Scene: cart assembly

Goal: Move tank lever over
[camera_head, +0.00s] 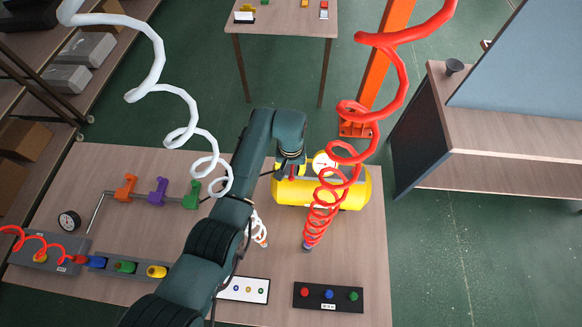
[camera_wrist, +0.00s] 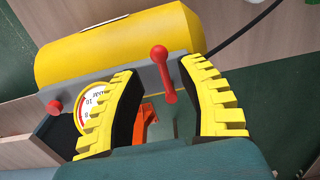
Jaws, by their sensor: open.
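The yellow tank (camera_head: 356,192) lies on the table, partly hidden behind my arm and a red coiled hose in the head view. It also fills the upper part of the wrist view (camera_wrist: 110,45). A red lever (camera_wrist: 161,62) with a round knob stands out from the grey plate (camera_wrist: 105,80) along the tank. My gripper (camera_wrist: 157,80) is open, its yellow toothed fingers on either side of the lever, with gaps visible on both sides. Whether a finger touches it is not clear. In the head view my gripper (camera_head: 289,170) is over the tank's left part.
A gauge (camera_wrist: 95,102) and a red knob (camera_wrist: 54,107) are left of the lever. Red (camera_head: 328,195) and white (camera_head: 257,228) coiled hoses hang near the tank. Button panels (camera_head: 328,297) lie at the table's front. Coloured clamps (camera_head: 157,191) stand at left.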

